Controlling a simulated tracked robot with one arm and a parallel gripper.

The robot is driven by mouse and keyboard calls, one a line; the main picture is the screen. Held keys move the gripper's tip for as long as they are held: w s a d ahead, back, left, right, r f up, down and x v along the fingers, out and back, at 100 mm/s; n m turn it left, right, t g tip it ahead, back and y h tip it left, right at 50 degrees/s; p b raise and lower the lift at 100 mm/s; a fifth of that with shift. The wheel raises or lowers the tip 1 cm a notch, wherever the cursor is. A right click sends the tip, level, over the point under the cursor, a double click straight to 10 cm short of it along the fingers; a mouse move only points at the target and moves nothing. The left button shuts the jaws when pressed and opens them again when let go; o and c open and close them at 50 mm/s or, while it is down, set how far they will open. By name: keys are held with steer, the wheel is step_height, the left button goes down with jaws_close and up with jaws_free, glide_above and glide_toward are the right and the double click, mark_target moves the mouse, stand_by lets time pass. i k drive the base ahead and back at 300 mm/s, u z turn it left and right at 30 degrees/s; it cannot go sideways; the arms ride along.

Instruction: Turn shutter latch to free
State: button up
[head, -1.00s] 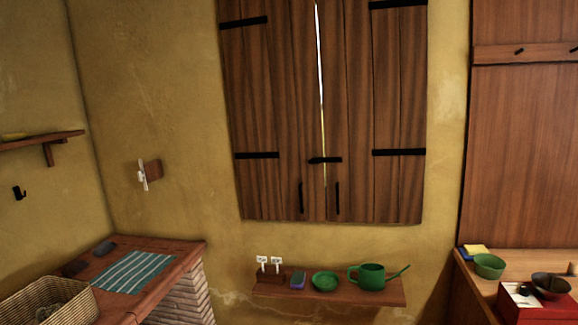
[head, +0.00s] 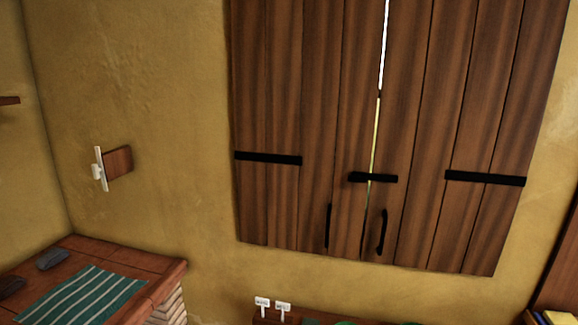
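The shutter latch (head: 373,178) is a short black bar. It lies nearly level across the gap between the two brown wooden shutters (head: 325,110). The shutters are shut, with a thin bright line of light between them. A black vertical handle (head: 382,232) is on the right shutter below the latch, and another (head: 328,226) is on the left shutter. Black hinge straps (head: 268,158) run across the outer boards. My gripper does not show in the head view.
A brick counter (head: 165,272) with a striped teal cloth (head: 82,298) stands at lower left. A wooden block with a white fitting (head: 117,163) is on the wall. A low shelf (head: 262,318) with white labels sits below the shutters. The space before the shutters looks clear.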

mark_target(359, 177)
steer(key=u, duration=0.2)
steer(key=i, duration=0.85)
steer(key=u, duration=0.25)
